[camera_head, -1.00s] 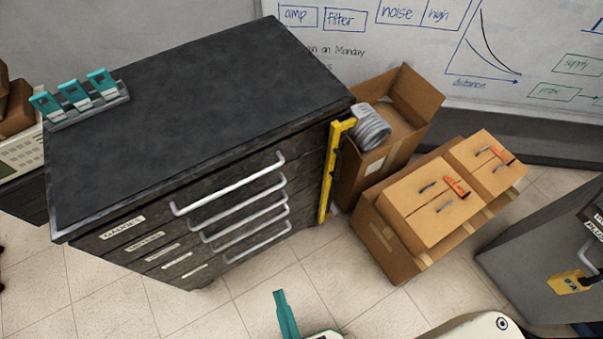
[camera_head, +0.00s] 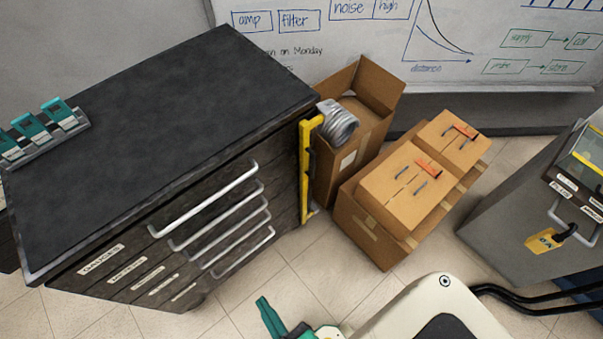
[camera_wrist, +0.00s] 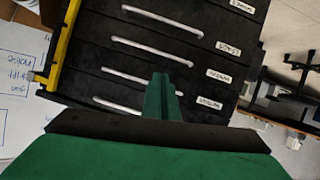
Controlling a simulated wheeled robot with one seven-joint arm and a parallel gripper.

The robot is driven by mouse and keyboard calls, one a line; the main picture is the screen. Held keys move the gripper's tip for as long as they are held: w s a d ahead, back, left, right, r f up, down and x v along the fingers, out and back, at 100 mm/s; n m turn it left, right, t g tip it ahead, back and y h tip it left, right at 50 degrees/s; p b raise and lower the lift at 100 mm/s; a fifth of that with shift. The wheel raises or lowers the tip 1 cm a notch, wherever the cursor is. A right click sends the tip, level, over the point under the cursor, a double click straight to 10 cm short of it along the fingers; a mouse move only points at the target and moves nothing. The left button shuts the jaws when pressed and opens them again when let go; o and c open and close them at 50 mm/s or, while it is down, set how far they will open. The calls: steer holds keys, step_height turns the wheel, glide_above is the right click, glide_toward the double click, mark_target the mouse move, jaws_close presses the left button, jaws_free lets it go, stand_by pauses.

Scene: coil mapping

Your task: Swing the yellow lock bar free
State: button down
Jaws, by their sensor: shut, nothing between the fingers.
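The yellow lock bar (camera_head: 305,170) stands upright along the right front edge of the dark drawer cabinet (camera_head: 175,105). In the wrist view the yellow bar (camera_wrist: 62,48) runs along the left side of the cabinet front, beside the drawers. My gripper (camera_head: 268,312) is green, low in the head view, in front of the cabinet and apart from the bar. In the wrist view my gripper (camera_wrist: 161,90) has its fingers together with nothing between them, pointing at the drawer fronts.
Cardboard boxes (camera_head: 375,232) stand right of the cabinet, one open with a grey coil (camera_head: 338,122) at its top. A grey cabinet with a yellow padlock (camera_head: 541,241) is at far right. Teal-topped items (camera_head: 55,107) sit on the cabinet top.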

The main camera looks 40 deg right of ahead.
steer(key=w+d+f+n+g+h, duration=0.2)
steer(key=w+d+f+h, duration=0.1)
steer(key=w+d+f, duration=0.3)
steer(key=w+d+f+n+g+h, duration=0.2)
steer(key=w+d+f+h, duration=0.15)
steer(key=w+f, duration=0.4)
steer(key=w+d+r+m+g+h, duration=0.3)
steer(key=w+d+r+g+h, duration=0.1)
steer(key=w+d+r+h, duration=0.7)
steer(key=shift+d+r+g, duration=0.3)
steer(key=shift+d+g, duration=0.1)
steer(key=shift+d, duration=0.05)
steer(key=x, duration=1)
steer(key=shift+f, duration=0.15)
